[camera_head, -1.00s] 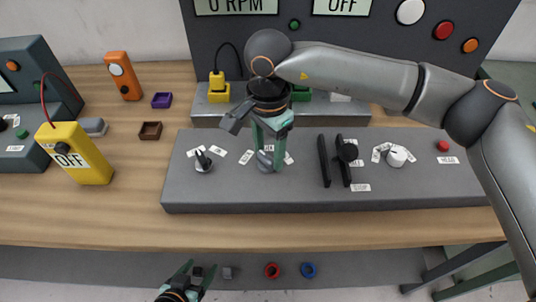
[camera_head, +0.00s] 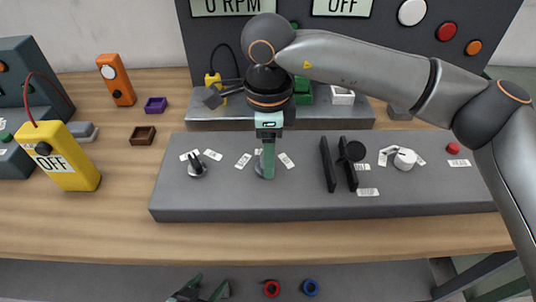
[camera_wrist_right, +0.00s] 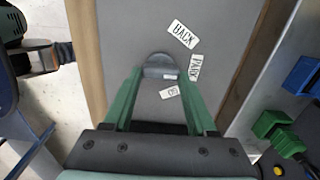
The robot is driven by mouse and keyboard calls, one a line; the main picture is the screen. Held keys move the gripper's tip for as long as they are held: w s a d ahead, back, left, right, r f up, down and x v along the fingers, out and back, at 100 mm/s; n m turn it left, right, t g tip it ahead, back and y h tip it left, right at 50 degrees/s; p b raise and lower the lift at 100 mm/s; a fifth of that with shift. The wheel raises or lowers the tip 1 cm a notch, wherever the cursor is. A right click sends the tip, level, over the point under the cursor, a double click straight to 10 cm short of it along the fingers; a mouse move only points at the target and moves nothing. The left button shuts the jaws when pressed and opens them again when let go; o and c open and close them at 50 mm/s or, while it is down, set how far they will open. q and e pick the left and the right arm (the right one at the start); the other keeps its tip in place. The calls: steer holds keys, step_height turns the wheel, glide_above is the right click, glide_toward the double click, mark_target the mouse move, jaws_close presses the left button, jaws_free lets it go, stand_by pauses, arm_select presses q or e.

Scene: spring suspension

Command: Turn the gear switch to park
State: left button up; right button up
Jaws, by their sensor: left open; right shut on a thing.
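The gear switch is a grey knob (camera_wrist_right: 158,67) on the grey panel (camera_head: 225,205), with labels BACK (camera_wrist_right: 182,33), PARK (camera_wrist_right: 195,67) and GO (camera_wrist_right: 169,92) around it in the right wrist view. My right gripper (camera_head: 267,174) points down at the knob, its green fingers on either side of it and shut on it. In the head view the fingers are seen edge-on and hide most of the knob. Which label the knob points to I cannot tell. My left gripper (camera_head: 200,292) is open and empty, below the table's front edge.
On the same panel are a small black-tipped switch (camera_head: 197,167) at left, black upright bars (camera_head: 327,164), a white dial (camera_head: 405,159) and a red button (camera_head: 453,148). A yellow meter (camera_head: 66,160) reading OFF stands at left.

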stand_by(0.5)
steer(key=o, duration=1.4)
steer(key=shift+c, duration=0.2)
steer(key=shift+r, duration=0.1)
step_height(320, 180, up, 12)
steer(key=shift+r+p, duration=0.2)
steer(key=shift+p, duration=0.1)
